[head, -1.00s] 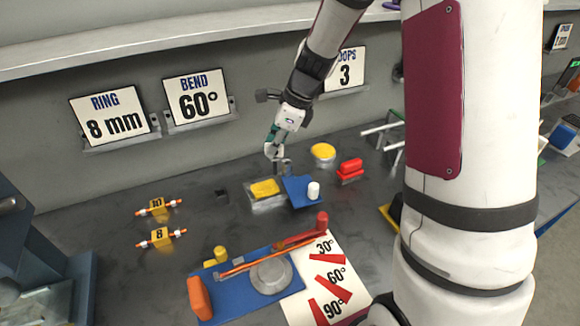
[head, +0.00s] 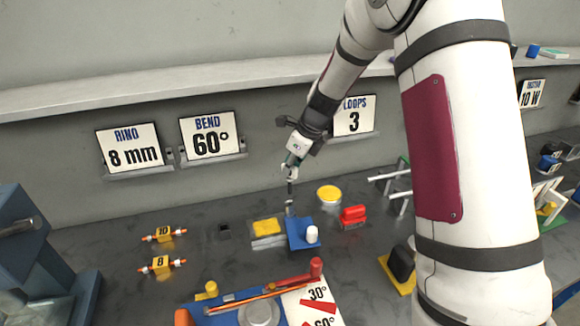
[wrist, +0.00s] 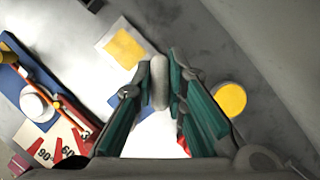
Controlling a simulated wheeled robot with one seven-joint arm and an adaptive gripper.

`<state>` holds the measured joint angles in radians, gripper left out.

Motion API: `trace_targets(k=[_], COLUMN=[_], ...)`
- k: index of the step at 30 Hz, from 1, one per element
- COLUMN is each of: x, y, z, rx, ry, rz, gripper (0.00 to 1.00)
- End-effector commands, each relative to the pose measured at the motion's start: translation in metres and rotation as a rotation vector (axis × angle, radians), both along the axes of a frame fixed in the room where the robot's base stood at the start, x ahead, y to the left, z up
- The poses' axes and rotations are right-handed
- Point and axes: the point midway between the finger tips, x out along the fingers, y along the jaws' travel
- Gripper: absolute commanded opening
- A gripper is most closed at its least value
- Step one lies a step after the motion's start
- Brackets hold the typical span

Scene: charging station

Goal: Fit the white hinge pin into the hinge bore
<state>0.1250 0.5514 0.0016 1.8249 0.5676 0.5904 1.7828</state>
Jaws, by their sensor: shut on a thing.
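My gripper (head: 290,182) is shut on a pale, round-ended pin (wrist: 159,82), which looks grey-white between the fingers in the wrist view. I take it to be the white hinge pin. In the head view it looks dark and hangs roughly upright. Below it, a small grey upright piece (head: 289,209) stands at the back of a blue part (head: 301,240). It may hold the hinge bore, but the opening does not show. A short white cylinder (head: 312,234) stands on the blue part's right side. I cannot tell whether pin and grey piece touch.
A yellow-topped block (head: 267,228) lies left of the blue part. A round yellow tin (head: 329,195) and a red block (head: 353,215) stand to the right. A bending jig (head: 210,308) is in front, and a shelf (head: 150,90) runs along the wall behind.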

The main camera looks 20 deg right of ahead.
Motion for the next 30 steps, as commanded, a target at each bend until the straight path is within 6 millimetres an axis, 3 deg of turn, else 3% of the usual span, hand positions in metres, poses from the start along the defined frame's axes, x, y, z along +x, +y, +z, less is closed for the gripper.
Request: trace_targets(k=[30], x=[0.0], y=[0.0], z=[-0.038], rx=[0.001], ry=[0.001], rz=[-0.001], gripper=[0.0])
